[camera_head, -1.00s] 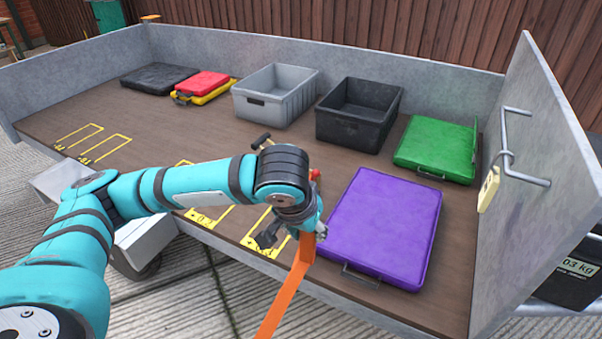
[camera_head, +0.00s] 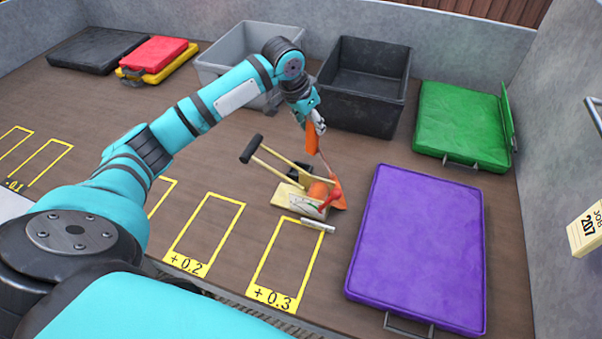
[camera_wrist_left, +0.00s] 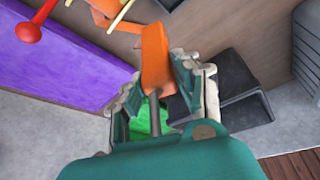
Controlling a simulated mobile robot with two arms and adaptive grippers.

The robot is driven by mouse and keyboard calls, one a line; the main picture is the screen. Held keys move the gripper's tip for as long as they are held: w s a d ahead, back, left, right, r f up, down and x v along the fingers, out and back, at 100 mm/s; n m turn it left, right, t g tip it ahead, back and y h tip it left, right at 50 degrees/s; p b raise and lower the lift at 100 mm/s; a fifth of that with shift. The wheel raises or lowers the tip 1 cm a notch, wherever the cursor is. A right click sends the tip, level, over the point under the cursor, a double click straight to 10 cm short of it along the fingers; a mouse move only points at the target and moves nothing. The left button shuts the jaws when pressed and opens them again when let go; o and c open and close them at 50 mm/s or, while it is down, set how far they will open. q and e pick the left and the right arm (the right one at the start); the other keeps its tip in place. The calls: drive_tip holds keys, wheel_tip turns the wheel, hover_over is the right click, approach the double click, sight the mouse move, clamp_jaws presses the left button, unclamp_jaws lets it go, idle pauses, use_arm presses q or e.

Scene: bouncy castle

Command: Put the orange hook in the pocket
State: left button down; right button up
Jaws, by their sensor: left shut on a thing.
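My left gripper (camera_head: 316,122) is shut on the orange hook (camera_head: 312,139) and holds it above the trailer bed. In the left wrist view, the gripper (camera_wrist_left: 160,95) has a grey stem between its fingers, with an orange piece (camera_wrist_left: 157,60) beyond it. Below it in the head view, a wooden frame (camera_head: 296,192) with a black-ended handle stands among orange parts and a red knob (camera_head: 334,196). Whether the hook touches these cannot be told. I cannot make out a pocket for certain. My right gripper is not in view.
A purple case (camera_head: 420,250) lies right of the frame, and a green case (camera_head: 460,125) behind it. A grey crate (camera_head: 222,68) and a black crate (camera_head: 335,105) stand at the back. Red (camera_head: 155,54) and black (camera_head: 97,48) cases lie at the back left. Yellow outlines mark bare floor.

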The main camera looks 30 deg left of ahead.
use_arm(q)
drive_tip(key=a+f+b, duration=0.2)
drive_tip(key=a+f, duration=0.2)
drive_tip(key=f, duration=0.8)
drive_tip(key=shift+w+a+f+m+b, duration=0.2)
drive_tip(key=shift+w+f+m+b, duration=0.1)
drive_tip(key=shift+w+m, duration=0.15)
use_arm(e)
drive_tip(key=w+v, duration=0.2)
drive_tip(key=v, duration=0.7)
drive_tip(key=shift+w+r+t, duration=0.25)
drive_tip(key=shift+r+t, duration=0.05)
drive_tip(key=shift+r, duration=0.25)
use_arm(q)
drive_tip(key=shift+f, duration=0.1)
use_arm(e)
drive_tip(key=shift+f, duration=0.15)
use_arm(q)
drive_tip(key=c, duration=0.9)
unclamp_jaws()
drive_tip(key=shift+c, duration=0.2)
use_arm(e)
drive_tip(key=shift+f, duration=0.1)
